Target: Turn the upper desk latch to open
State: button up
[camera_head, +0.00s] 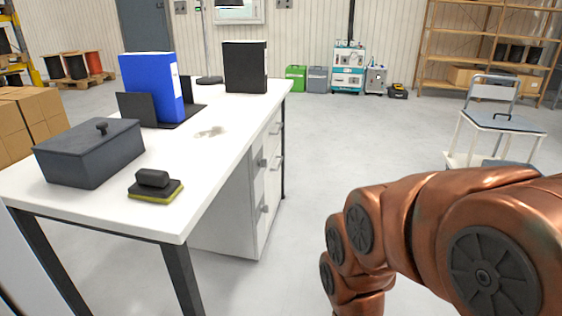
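The white desk (222,110) stands on the left, with a grey drawer cabinet (229,205) under its right side. The cabinet's drawer fronts face right and are seen at a steep angle. A small grey latch (262,162) sticks out near the upper front, and a lower one (264,208) sits beneath it. Bar handles (278,128) show farther back. The drawer fronts look closed; the latch's exact turn is too small to tell. My copper-coloured arm reaches in from the right and bends down, apart from the desk. My gripper is out of view below the frame.
On the desk are a dark lidded box (90,155), a black and yellow sponge (155,187), a blue binder (152,88) and a black binder (245,67). The floor between desk and chair is clear.

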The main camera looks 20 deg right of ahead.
aim_at(262, 162)
jog(key=z, duration=0.5)
jog(key=k, duration=0.6)
jog(key=z, duration=0.6)
jog(key=i, duration=1.1)
jog(key=u, duration=1.05)
jog(key=i, duration=1)
jog(key=u, duration=1.1)
